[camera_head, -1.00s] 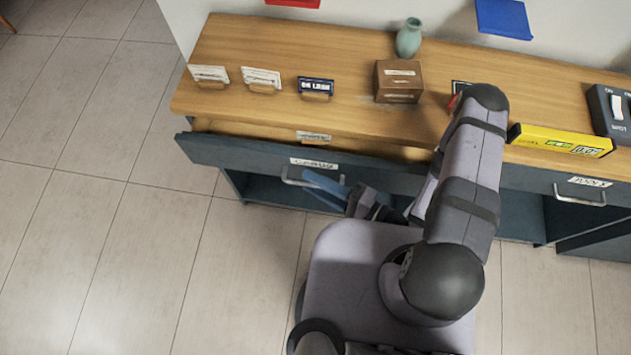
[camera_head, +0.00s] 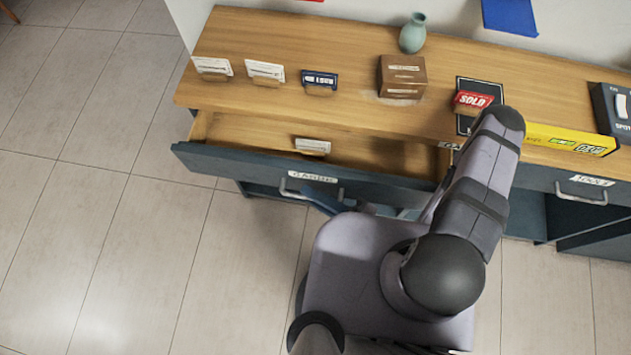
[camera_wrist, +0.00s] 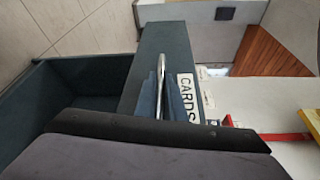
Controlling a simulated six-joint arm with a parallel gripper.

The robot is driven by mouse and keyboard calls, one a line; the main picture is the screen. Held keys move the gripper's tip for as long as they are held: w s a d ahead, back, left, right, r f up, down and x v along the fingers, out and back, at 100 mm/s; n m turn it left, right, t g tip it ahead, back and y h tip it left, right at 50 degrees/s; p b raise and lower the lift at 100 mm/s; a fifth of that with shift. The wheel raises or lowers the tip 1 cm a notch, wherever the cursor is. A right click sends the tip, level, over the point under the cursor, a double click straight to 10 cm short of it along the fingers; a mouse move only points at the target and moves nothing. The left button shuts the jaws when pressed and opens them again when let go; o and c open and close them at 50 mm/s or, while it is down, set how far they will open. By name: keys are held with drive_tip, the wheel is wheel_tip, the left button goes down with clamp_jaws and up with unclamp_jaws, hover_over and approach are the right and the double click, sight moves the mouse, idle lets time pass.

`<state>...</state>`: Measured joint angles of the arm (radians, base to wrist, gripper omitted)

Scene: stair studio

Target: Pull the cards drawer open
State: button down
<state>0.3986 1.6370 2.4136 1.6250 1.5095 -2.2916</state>
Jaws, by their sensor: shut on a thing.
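The cards drawer (camera_head: 230,165) has a dark blue-grey front with a white label and a metal bar handle (camera_head: 300,190). It stands partly open under the wooden counter, and its wooden inside shows with a small white card holder (camera_head: 312,146) in it. My gripper (camera_head: 325,197) is at the drawer's handle, with blue fingers partly hidden by my own arm and base. In the wrist view the handle (camera_wrist: 161,75) runs between the blue fingers (camera_wrist: 165,98) beside the CARDS label (camera_wrist: 187,98). The gripper is shut on the handle.
On the counter (camera_head: 250,40) stand several card holders, a brown box (camera_head: 402,76), a green vase (camera_head: 413,33), a red SOLD sign (camera_head: 472,103) and a yellow device (camera_head: 570,139). A second drawer handle (camera_head: 580,198) is at the right. The floor at the left is clear.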

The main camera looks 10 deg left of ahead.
drive_tip(key=shift+f, duration=0.1)
drive_tip(key=c, duration=1.8)
unclamp_jaws()
drive_tip(key=shift+w, duration=0.1)
drive_tip(key=shift+c, duration=0.2)
drive_tip(key=shift+r, duration=0.2)
